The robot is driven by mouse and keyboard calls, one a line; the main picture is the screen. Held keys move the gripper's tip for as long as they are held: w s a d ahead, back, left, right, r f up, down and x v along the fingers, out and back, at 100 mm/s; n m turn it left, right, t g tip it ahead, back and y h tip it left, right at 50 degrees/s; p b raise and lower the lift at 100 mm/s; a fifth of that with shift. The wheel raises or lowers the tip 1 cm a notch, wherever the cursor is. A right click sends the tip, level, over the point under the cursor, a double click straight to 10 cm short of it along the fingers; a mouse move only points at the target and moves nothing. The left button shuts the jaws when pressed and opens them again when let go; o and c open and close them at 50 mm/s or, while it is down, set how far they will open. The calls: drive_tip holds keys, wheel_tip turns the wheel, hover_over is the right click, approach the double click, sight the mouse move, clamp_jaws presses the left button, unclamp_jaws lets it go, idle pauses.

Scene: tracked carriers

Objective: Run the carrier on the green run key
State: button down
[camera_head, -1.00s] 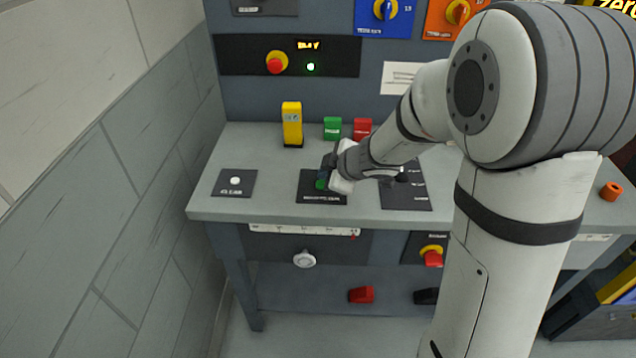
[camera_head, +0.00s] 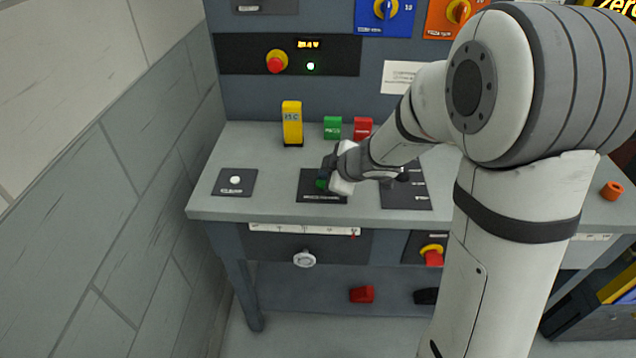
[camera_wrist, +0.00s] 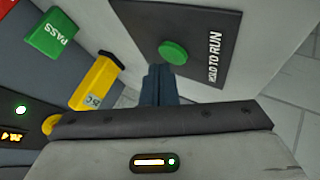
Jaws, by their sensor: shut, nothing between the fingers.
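The green run key (camera_head: 320,184) is a round green button on a dark plate on the bench top. It also shows whole in the wrist view (camera_wrist: 173,52), with white lettering beside it on the plate. My gripper (camera_head: 325,172) is shut and empty, right at the key. In the wrist view its closed dark fingertips (camera_wrist: 158,72) end just short of the button's outline; I cannot tell whether they touch it. A white scale strip (camera_head: 300,230) with a small red mark at its right end is on the bench front. I cannot pick out the carrier with certainty.
A white button on a dark plate (camera_head: 236,182) lies to the left. A yellow upright device (camera_head: 292,124), a green block (camera_head: 332,128) and a red block (camera_head: 362,128) stand behind the key. A red knob (camera_head: 277,62) and lit display (camera_head: 309,44) are on the back panel.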

drive_tip(key=shift+f+b, duration=0.35)
drive_tip(key=shift+f, duration=0.3)
idle(1.4)
drive_tip(key=shift+r, duration=0.1)
idle(2.7)
drive_tip(key=shift+r+p, duration=0.85)
drive_tip(key=shift+p, duration=0.25)
wheel_tip(320, 180, up, 5)
drive_tip(key=p, duration=0.5)
drive_tip(key=shift+r+p, duration=0.1)
drive_tip(key=shift+p, duration=0.25)
idle(1.0)
